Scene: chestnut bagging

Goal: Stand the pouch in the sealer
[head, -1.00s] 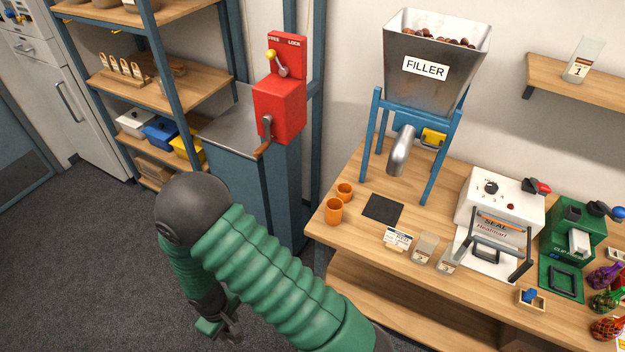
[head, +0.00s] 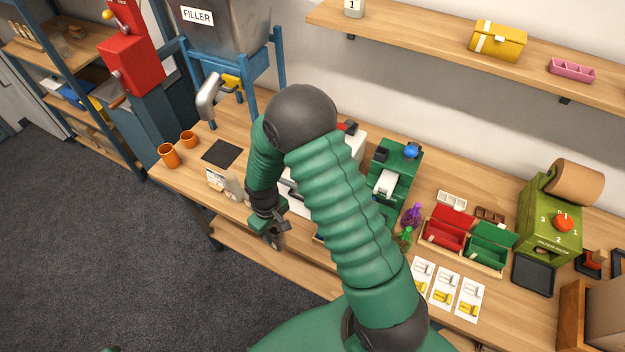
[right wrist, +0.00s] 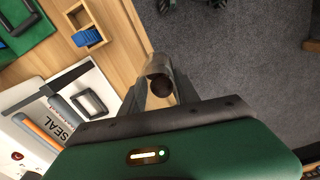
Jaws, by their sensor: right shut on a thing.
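My right gripper (head: 270,237) hangs at the front edge of the bench, in front of the sealer. In the right wrist view my right gripper (right wrist: 160,92) is shut on a small grey-brown thing with a dark round middle, which appears to be the pouch (right wrist: 158,66) seen end-on. The white sealer (right wrist: 98,78) lies to the left in that view, with a dark frame on its front, apart from the held pouch. In the head view my right arm hides most of the sealer (head: 358,144). My left gripper is out of view.
Labelled clear pouches (head: 234,187) stand on the bench left of my right gripper, near a black mat (head: 221,153) and orange cups (head: 169,155). A green device (head: 404,160) stands right of the sealer. Floor (head: 120,260) is open in front of the bench.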

